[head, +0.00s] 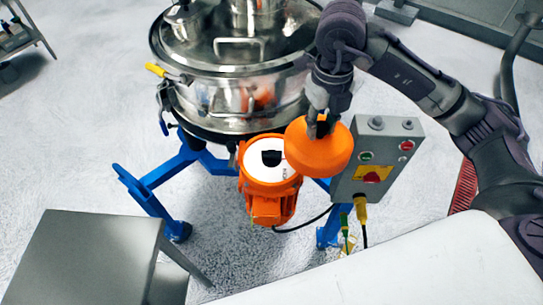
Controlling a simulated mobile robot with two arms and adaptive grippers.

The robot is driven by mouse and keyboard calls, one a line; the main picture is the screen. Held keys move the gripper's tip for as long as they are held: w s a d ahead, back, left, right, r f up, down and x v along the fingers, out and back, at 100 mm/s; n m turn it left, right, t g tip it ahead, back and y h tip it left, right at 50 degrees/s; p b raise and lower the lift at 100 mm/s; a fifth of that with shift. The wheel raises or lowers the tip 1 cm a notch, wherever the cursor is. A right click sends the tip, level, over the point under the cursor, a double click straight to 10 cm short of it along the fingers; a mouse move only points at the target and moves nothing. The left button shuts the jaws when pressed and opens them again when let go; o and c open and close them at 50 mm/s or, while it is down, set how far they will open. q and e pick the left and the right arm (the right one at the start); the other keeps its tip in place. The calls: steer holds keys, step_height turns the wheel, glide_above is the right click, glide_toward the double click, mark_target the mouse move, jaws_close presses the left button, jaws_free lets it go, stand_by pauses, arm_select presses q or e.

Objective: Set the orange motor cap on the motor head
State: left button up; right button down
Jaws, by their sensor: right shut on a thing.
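The orange motor cap (318,152) hangs from my right gripper (318,122), which is shut on the top of it. The cap is slightly tilted. The orange motor (267,207) stands below the sifter, with its white round motor head (262,160) facing up and a black patch on it. In the head view the cap is to the right of the motor head and overlaps its right edge. I cannot tell whether they touch. My left gripper is not in view.
The steel sifter (228,118) on its blue frame (165,178) stands behind the motor. A grey control box (385,150) with buttons is close to the right of the cap. A grey metal table (85,258) is at front left, and a white surface (420,265) at front right.

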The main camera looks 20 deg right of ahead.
steer(key=shift+w+a+m, duration=0.1)
steer(key=shift+w+m, duration=0.1)
steer(key=shift+m, duration=0.1)
steer(key=w+a+f+p, duration=0.1)
steer(key=w+a+f, duration=0.1)
steer(key=w+a+f+p, duration=0.1)
steer(key=w+a+f, duration=0.1)
steer(key=w+a, duration=0.1)
steer(key=w+a+f+p, duration=0.1)
steer(key=w+a+f, duration=0.1)
steer(key=w, duration=0.1)
steer(key=shift+w+a+f+p, duration=0.1)
steer(key=shift+a+f+p, duration=0.2)
steer(key=shift+a+f, duration=0.1)
step_height(320, 180, down, 4)
steer(key=shift+r+p, duration=0.1)
steer(key=shift+p, duration=0.75)
steer(key=shift+f+b, duration=0.6)
steer(key=shift+f, duration=0.05)
steer(key=shift+d+f, duration=0.1)
